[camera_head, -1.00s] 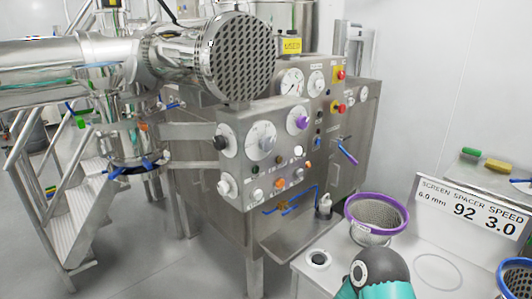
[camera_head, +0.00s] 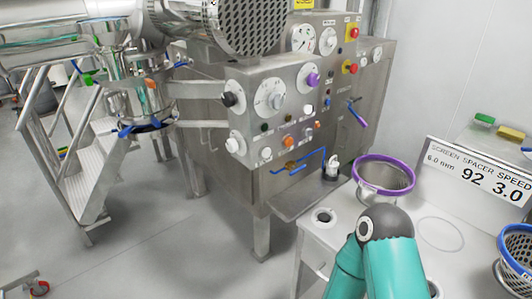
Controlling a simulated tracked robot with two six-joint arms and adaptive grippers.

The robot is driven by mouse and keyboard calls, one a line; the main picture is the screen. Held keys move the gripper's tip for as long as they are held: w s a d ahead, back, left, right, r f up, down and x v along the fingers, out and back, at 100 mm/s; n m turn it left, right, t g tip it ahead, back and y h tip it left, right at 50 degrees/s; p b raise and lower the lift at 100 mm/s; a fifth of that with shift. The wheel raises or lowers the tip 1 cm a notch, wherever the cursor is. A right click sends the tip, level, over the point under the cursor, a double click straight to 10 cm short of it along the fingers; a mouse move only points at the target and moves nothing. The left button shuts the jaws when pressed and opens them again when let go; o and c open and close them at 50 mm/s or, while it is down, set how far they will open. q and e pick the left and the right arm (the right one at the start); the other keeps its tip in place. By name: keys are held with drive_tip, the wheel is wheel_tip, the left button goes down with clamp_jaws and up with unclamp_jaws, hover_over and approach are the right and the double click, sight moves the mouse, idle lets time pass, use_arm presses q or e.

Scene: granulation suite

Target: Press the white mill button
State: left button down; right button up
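The steel control panel (camera_head: 256,75) faces me in the middle of the view, with dials, knobs and small coloured buttons. A small white button (camera_head: 307,109) sits at the right of the upper button row. Another small white button (camera_head: 265,153) sits in the lower row, at the panel's bottom. The labels are too small to read, so I cannot tell which one is marked for the mill. My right arm's teal links show at the bottom, in front of the table. Neither gripper is in view.
A purple-rimmed screen basket (camera_head: 384,187) stands on the steel table (camera_head: 330,246), near my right arm. A blue-rimmed basket (camera_head: 517,265) and a sign (camera_head: 482,177) are at the right. Steel steps (camera_head: 84,183) stand left. The floor in front of the panel is clear.

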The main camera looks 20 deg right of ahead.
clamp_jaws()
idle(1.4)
